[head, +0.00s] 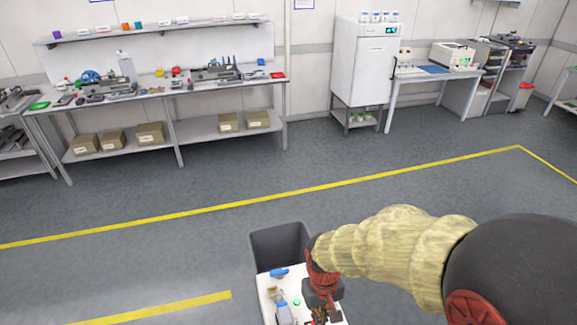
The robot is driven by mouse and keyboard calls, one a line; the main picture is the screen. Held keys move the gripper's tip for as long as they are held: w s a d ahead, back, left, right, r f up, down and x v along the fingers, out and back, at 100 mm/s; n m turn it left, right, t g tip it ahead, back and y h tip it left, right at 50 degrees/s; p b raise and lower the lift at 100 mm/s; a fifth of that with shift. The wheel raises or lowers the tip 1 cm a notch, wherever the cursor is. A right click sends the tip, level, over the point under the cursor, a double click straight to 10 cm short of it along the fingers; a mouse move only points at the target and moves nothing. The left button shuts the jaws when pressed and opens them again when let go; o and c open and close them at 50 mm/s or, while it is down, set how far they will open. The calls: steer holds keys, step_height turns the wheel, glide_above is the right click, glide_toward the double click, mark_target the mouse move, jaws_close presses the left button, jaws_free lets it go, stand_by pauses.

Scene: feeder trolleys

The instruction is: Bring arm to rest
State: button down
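My arm, wrapped in a pale yellow sleeve, reaches in from the lower right. My gripper (322,312) hangs at its end, at the bottom edge of the head view, over or near a white surface on my body. The fingers are small, dark and partly cut off by the frame edge, so I cannot tell whether they are open or shut, or whether they hold anything.
A dark grey bin (281,243) stands beside the white surface, with small items near the gripper. Long workbenches (222,87) with tools line the far wall, with a white cabinet (362,60) to their right. The grey floor (220,170) between is clear, with yellow lines.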

steer(key=s+d+r+m+t+b, duration=0.1)
steer(key=s+d+r+t+b, duration=0.2)
steer(key=d+r, duration=0.2)
steer(key=s+d+r+m+t+b, duration=0.2)
steer(key=s+d+r+t+b, duration=0.1)
steer(key=r, duration=0.9)
steer(key=shift+s+d+r+t+b, duration=0.25)
steer(key=shift+s+d+t+b, duration=0.15)
steer(key=shift+d, duration=0.6)
steer(key=c, duration=2.6)
jaws_free()
steer(key=shift+s+d+r, duration=0.1)
steer(key=shift+d+r, duration=0.05)
steer(key=shift+r, duration=0.05)
steer(key=shift+o, duration=0.7)
steer(key=shift+d, duration=0.15)
steer(key=o, duration=0.4)
